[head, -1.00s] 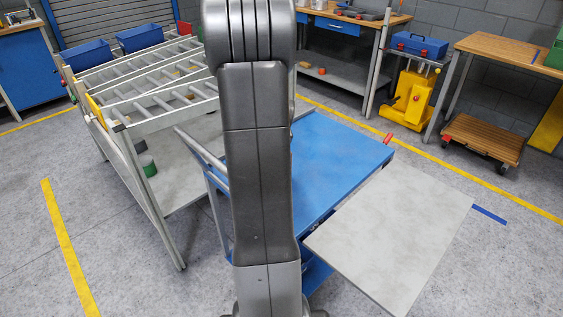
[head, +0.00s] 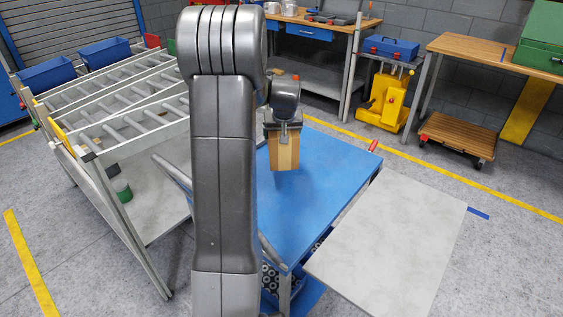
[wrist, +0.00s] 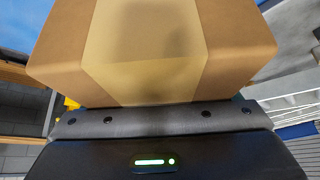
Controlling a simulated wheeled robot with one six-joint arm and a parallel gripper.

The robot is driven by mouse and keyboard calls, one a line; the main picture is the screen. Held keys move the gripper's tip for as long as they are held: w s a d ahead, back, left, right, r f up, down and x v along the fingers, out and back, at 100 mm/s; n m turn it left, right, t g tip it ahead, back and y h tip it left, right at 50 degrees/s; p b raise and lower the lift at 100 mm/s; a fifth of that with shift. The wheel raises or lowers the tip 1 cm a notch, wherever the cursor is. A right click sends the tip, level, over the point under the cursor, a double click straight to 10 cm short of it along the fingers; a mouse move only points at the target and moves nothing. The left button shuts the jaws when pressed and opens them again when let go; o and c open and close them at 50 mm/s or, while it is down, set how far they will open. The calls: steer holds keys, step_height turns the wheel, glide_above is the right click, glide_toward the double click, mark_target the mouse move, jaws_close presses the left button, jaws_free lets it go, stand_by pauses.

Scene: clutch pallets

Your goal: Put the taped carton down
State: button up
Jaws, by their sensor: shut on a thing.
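The taped carton (head: 284,153) is a brown box with a paler strip of tape. My gripper (head: 283,128) is shut on it from above, and the carton hangs upright over the blue cart top (head: 318,185). It looks a little above the surface, with a soft shadow below it. In the wrist view the carton (wrist: 240,40) fills the upper middle, its tape (wrist: 145,45) running down the near face. The fingertips are hidden there. My arm covers part of the cart's left side in the head view.
A grey panel (head: 390,240) adjoins the cart on the right. A roller rack (head: 115,140) with blue bins (head: 105,53) stands left, a green can (head: 122,189) on its lower shelf. A yellow jack (head: 388,100) and wooden dolly (head: 458,135) are behind. Most of the cart top is bare.

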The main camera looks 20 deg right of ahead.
steer(key=shift+f, duration=3.6)
steer(key=shift+f, duration=0.1)
steer(key=o, duration=1.3)
steer(key=shift+r, duration=0.25)
steer(key=v, duration=1.1)
steer(key=shift+s+r, duration=0.25)
steer(key=shift+r, duration=0.05)
